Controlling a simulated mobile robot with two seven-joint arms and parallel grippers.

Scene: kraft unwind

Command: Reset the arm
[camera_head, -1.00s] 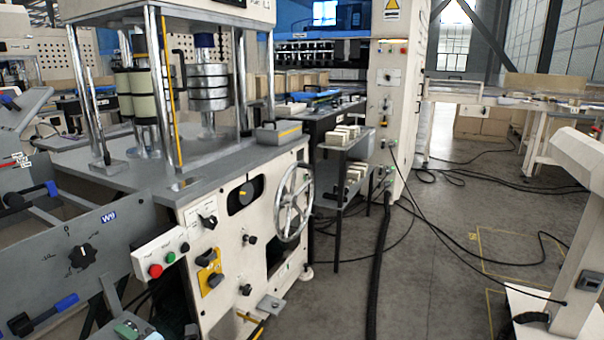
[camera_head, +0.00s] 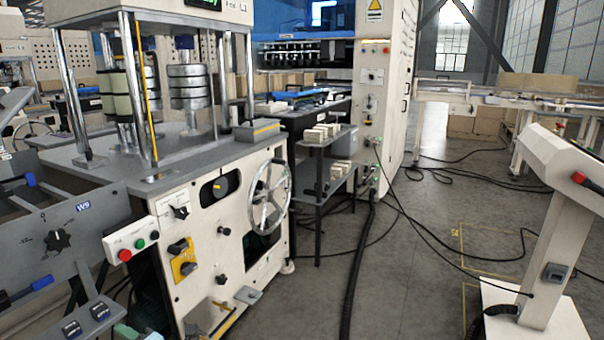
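Neither of my grippers shows in the head view, and I cannot make out either arm. The cream and grey machine (camera_head: 215,235) fills the left and middle of the view. It carries a spoked handwheel (camera_head: 270,196), a small button box (camera_head: 131,240) with red and green buttons, and a yellow switch plate (camera_head: 184,262). A grey panel (camera_head: 85,232) with a black knob (camera_head: 59,240) is at the left.
A white pedestal (camera_head: 549,225) on a white base stands at the right. Black cables and a thick hose (camera_head: 354,275) lie across the grey floor (camera_head: 410,270). A grey shelf cart (camera_head: 322,165) stands behind the machine. Open floor lies between machine and pedestal.

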